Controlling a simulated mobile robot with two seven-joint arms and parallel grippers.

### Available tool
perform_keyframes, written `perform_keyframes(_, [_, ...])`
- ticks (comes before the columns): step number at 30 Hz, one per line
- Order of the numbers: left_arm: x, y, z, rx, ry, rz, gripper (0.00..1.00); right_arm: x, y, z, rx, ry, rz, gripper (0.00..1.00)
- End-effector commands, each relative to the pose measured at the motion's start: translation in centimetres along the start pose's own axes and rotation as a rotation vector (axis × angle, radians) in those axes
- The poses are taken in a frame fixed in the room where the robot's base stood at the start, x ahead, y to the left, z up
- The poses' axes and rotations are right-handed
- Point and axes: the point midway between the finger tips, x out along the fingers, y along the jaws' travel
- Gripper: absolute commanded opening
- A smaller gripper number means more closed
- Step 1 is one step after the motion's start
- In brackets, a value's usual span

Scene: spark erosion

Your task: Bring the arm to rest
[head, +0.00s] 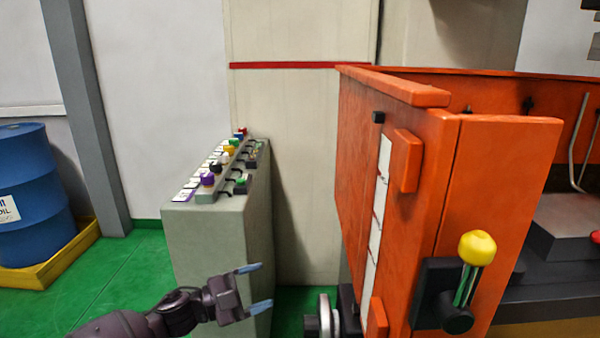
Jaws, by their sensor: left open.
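My left gripper (259,287) comes in from the lower left on its dark arm. Its two blue-grey fingers are apart and nothing shows between them. In the picture it lies in front of the lower part of a grey-green control pedestal (217,240). I cannot tell whether it touches the pedestal. The pedestal's sloped top carries a row of coloured knobs (207,179) and small labels. My right gripper is not in view.
An orange machine tank (385,215) with a yellow-knobbed lever (477,248) stands at the right. A blue drum (30,190) sits in a yellow tray (50,268) at the left. Green floor (120,265) is clear between tray and pedestal. A grey post (90,120) stands behind.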

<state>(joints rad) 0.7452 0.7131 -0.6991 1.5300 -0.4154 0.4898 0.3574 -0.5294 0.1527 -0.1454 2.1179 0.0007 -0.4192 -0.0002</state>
Motion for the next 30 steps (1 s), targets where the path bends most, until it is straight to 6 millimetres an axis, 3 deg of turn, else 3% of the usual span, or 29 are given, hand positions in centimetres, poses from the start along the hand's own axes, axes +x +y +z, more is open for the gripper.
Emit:
perform_keyframes(5, [-0.1, -0.9, -1.0, -0.051, -0.143, -0.196, 0.72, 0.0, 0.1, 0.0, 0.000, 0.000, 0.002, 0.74])
perform_keyframes(11, [-3.4, 1.0, -1.2, -0.200, -0.351, -0.364, 0.72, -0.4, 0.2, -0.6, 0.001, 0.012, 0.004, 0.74])
perform_keyframes(22, [-12.7, 8.2, -2.1, -0.527, -0.682, -0.530, 0.72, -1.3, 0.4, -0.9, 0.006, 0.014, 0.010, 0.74])
perform_keyframes(30, [-20.4, 14.4, -4.5, -0.755, -0.861, -0.633, 0.72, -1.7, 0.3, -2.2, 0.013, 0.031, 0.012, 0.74])
